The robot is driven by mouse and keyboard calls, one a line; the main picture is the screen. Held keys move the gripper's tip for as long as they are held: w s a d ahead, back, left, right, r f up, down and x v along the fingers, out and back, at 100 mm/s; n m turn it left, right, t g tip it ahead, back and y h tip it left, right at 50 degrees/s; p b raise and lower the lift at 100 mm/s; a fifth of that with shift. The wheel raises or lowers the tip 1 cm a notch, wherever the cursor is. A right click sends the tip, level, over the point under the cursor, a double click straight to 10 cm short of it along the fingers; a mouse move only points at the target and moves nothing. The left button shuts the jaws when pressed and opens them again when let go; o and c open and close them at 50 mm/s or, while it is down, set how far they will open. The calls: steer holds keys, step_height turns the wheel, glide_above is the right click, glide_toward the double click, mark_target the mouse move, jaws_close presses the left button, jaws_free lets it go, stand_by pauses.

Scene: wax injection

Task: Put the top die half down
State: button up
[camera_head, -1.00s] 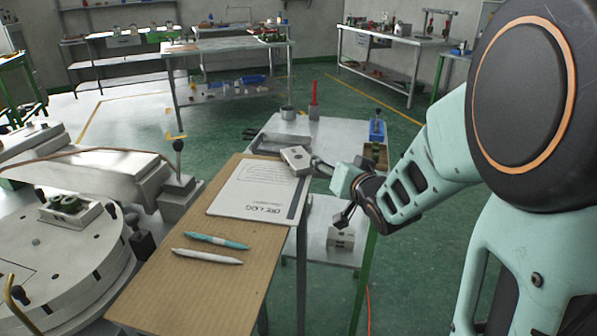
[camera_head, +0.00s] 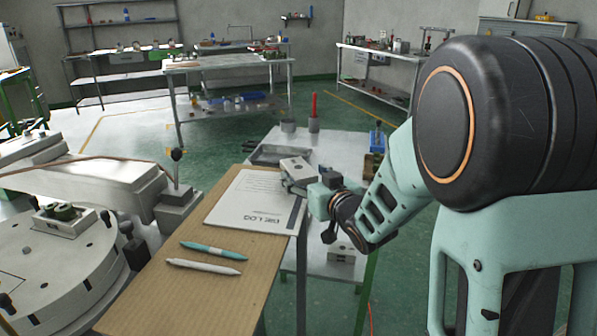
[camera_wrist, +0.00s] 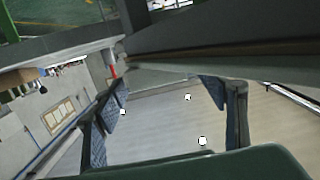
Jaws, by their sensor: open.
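The top die half is a pale grey block (camera_head: 297,167) at the near end of the light grey table (camera_head: 335,150), just beyond the clipboard sheet. I cannot tell whether its underside touches the table. My gripper (camera_head: 299,185) is at its near right side, partly hiding it. In the wrist view, the die half's flat face (camera_wrist: 160,125) with three bright holes lies between my blue-padded fingers. My gripper (camera_wrist: 170,105) is open around it there; contact with the pads is unclear.
A cardboard-brown bench (camera_head: 205,285) holds a clipboard log (camera_head: 255,200) and two pens. A metal block (camera_head: 341,252) sits on the lower shelf. A round machine (camera_head: 50,260) is at left.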

mark_target(302, 171)
steer(key=x, duration=0.3)
steer(key=shift+w+f, duration=0.1)
steer(key=shift+w, duration=0.1)
steer(key=c, duration=1.6)
steer(key=shift+c, duration=0.2)
